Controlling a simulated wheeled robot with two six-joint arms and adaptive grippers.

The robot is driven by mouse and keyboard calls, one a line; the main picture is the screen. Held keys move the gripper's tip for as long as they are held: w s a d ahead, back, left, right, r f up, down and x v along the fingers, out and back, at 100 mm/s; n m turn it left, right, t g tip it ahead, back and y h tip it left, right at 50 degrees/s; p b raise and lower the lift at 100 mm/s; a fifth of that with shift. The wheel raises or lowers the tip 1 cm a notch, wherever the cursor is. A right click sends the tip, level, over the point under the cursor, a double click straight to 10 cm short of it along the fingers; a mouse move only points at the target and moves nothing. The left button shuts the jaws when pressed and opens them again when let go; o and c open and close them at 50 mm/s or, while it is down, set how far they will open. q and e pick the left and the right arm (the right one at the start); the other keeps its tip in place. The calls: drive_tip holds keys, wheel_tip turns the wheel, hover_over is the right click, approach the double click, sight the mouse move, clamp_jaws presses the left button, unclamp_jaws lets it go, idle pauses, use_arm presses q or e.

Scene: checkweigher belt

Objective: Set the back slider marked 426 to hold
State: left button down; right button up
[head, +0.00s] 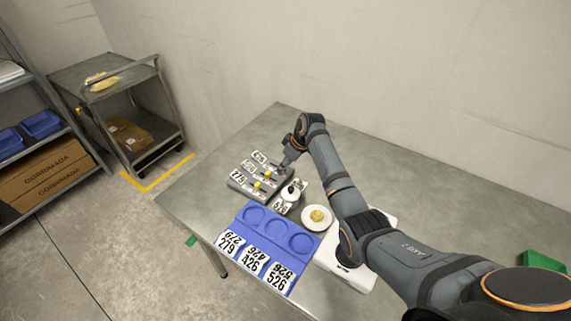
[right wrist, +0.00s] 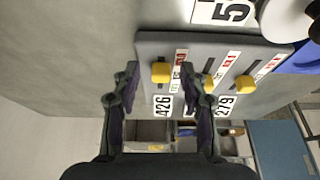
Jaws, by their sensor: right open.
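The grey slider panel (head: 243,187) lies on the table in the head view, with number tags and yellow knobs. In the right wrist view the panel (right wrist: 225,45) shows three slots. The slider knob marked 426 (right wrist: 160,72) is the leftmost there, beside a strip with red and green markings; its words are too small to read. My right gripper (right wrist: 160,75) is open, its fingers on either side of that knob in the picture; I cannot tell whether they touch it. In the head view my right gripper (head: 287,161) hides the back slider's knob. My left gripper is out of view.
A blue tray (head: 240,254) with round recesses stands in front of the panel. The 279 knob (right wrist: 246,83) and the middle knob (right wrist: 207,80) are close by.

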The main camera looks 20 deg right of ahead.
drive_tip(key=shift+r, duration=0.35)
drive_tip(key=v, duration=1.1)
drive_tip(key=shift+s, duration=0.2)
drive_tip(key=shift+d, duration=0.1)
